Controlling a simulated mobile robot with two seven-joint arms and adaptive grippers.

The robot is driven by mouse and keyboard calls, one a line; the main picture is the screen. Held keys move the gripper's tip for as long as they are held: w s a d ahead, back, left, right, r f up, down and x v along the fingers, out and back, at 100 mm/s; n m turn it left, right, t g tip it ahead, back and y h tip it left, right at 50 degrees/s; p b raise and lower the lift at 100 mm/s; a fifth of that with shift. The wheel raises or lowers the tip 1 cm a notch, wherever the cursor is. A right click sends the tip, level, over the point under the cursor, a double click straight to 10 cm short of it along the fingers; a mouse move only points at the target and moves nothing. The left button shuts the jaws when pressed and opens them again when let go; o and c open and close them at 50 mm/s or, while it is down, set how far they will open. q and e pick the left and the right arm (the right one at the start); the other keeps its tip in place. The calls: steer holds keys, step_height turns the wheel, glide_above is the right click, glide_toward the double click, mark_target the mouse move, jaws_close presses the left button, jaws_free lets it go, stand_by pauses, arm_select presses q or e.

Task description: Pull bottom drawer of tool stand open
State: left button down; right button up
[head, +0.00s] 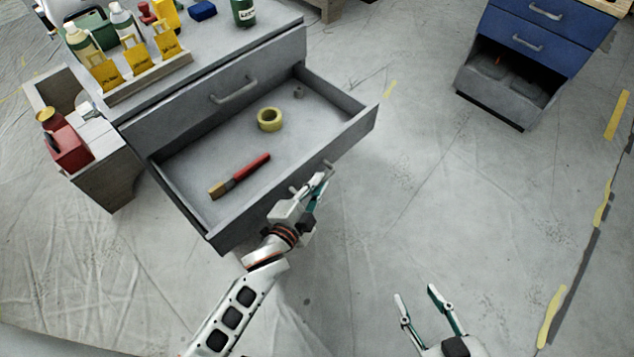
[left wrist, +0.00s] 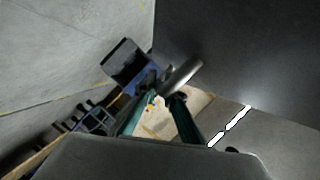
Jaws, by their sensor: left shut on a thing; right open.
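The grey tool stand (head: 130,110) has its bottom drawer (head: 190,165) pulled well out. Inside the drawer lie a yellow tape roll (head: 270,119) and a red-handled brush (head: 240,176). My left gripper (head: 318,184) is at the front of the drawer, shut on its handle (head: 328,164). In the left wrist view, the handle (left wrist: 182,76) shows as a metal bar at the fingers (left wrist: 155,105). The gripper hides part of the handle in the head view. My right gripper (head: 418,294) is open and empty above the floor, away from the stand.
Bottles, yellow boxes (head: 139,59) and a green can (head: 243,12) stand on the stand's top. A red item (head: 68,148) sits on a side box at the left. A blue drawer cabinet (head: 530,40) stands at the back right. The floor between is clear.

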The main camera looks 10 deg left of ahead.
arm_select(q)
steer(key=c, duration=2.1)
jaws_free()
steer(key=shift+c, duration=0.2)
steer(key=v, duration=0.7)
steer(key=shift+s, duration=0.2)
steer(key=shift+a+r, duration=0.1)
